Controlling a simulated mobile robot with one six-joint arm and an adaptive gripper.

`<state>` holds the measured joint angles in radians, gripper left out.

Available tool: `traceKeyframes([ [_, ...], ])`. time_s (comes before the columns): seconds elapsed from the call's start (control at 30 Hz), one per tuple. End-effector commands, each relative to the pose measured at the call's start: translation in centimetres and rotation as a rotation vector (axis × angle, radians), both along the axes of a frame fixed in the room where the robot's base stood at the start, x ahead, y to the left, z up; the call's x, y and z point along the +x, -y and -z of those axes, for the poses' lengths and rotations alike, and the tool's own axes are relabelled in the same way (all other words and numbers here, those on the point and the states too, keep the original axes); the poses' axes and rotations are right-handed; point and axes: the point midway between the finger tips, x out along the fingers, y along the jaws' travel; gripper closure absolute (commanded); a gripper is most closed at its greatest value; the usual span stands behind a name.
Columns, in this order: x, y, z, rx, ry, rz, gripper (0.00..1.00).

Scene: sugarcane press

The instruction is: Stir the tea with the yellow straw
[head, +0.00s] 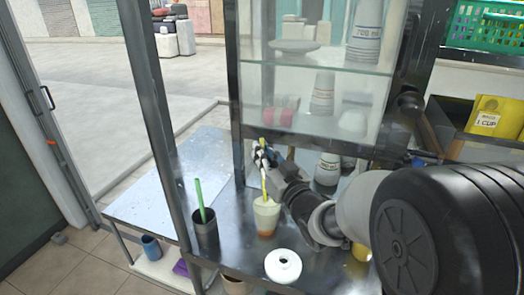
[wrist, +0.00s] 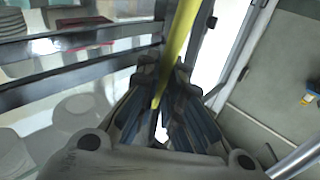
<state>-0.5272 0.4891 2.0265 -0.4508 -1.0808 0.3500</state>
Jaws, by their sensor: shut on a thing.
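The yellow straw (head: 263,182) stands nearly upright in the head view, its lower end going into a pale cup of tea (head: 266,214) with an orange-brown bottom. My gripper (head: 264,158) is shut on the upper part of the straw, above the cup. In the wrist view the yellow straw (wrist: 175,50) runs between the two dark fingers (wrist: 160,95) of my gripper. The straw's lower tip is hidden inside the cup, and the cup does not clearly show in the wrist view.
A dark cup with a green straw (head: 205,228) stands left of the tea cup on the metal counter (head: 235,245). A white ring-shaped lid (head: 283,266) lies in front. A glass cabinet (head: 315,60) with stacked cups rises behind. A side table (head: 150,200) at left is mostly bare.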

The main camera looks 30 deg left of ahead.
Motion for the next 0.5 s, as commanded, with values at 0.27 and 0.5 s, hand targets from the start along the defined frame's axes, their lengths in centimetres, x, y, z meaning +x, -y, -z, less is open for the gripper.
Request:
traceKeyframes([
  [0.27,-0.5,0.4,2.2,-0.002,-0.002,0.001,0.99],
  [0.5,-0.9,0.7,3.6,-0.001,-0.001,0.000,0.99],
])
